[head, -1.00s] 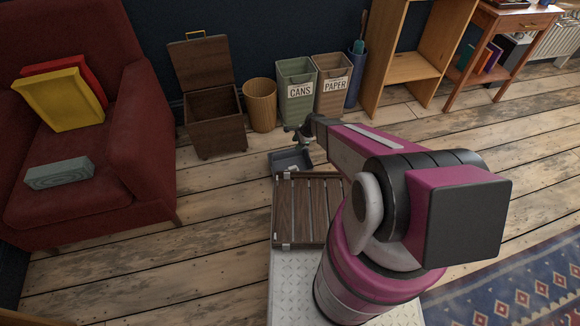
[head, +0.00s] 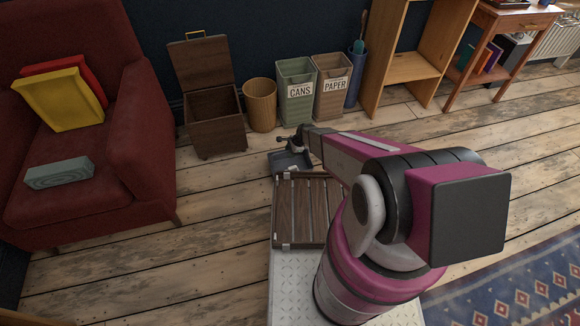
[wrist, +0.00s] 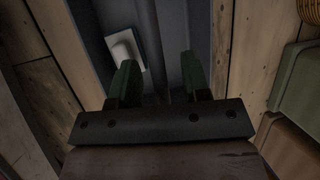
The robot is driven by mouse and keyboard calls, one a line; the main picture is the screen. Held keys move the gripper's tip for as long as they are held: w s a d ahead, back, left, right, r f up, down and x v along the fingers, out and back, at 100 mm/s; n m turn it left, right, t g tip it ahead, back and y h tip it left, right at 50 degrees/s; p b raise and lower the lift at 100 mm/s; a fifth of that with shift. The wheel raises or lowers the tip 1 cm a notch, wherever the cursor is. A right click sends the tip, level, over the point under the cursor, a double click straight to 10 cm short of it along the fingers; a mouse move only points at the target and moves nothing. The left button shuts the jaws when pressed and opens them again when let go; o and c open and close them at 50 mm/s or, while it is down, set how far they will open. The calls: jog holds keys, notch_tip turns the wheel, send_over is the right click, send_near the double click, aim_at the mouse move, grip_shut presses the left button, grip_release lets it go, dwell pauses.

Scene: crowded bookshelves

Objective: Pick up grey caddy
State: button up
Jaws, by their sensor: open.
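The grey caddy (head: 284,165) lies on the wooden floor just beyond the slatted rack on my base. It is a shallow grey tray, and its right part is hidden by my arm in the head view. My gripper (head: 283,146) is above the caddy, pointing down. In the wrist view its two green fingers (wrist: 160,75) are apart, with nothing between them that I can see held.
A brown slatted rack (head: 308,207) sits in front of the caddy. Behind are an open wooden chest (head: 215,118), a wicker basket (head: 260,105), the CANS bin (head: 297,92) and PAPER bin (head: 332,85). A red armchair (head: 140,140) stands left. Floor between armchair and rack is clear.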

jog(key=shift+f, duration=0.25)
dwell(0.3)
grip_shut()
